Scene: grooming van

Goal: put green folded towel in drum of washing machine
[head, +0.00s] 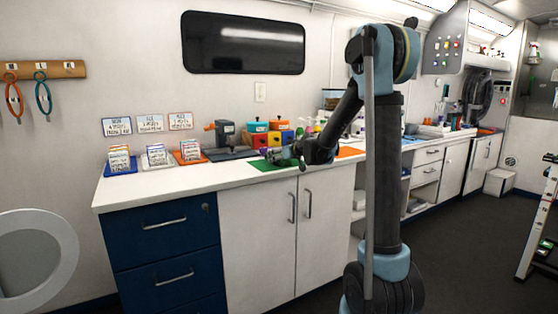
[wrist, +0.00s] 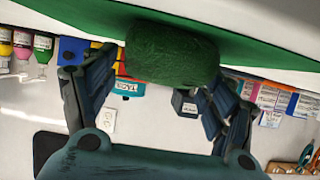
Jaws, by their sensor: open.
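The green folded towel (wrist: 172,54) looks like a thick dark green roll in the wrist view, lying on a green mat (wrist: 90,18). My gripper (wrist: 160,75) is open, with one finger on each side of the towel; I cannot tell whether they touch it. In the head view my gripper (head: 288,154) is low over the green mat (head: 268,165) on the white counter, and the towel is not clearly seen there. A round white ring, which looks like the washing machine's open door (head: 62,240), shows at the lower left. The drum is not in view.
Colored bins (head: 262,134) and a dark device (head: 226,138) stand behind the mat. Several card holders (head: 157,156) line the counter's left part. Blue drawers (head: 165,225) and white cupboard doors (head: 258,240) are below.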

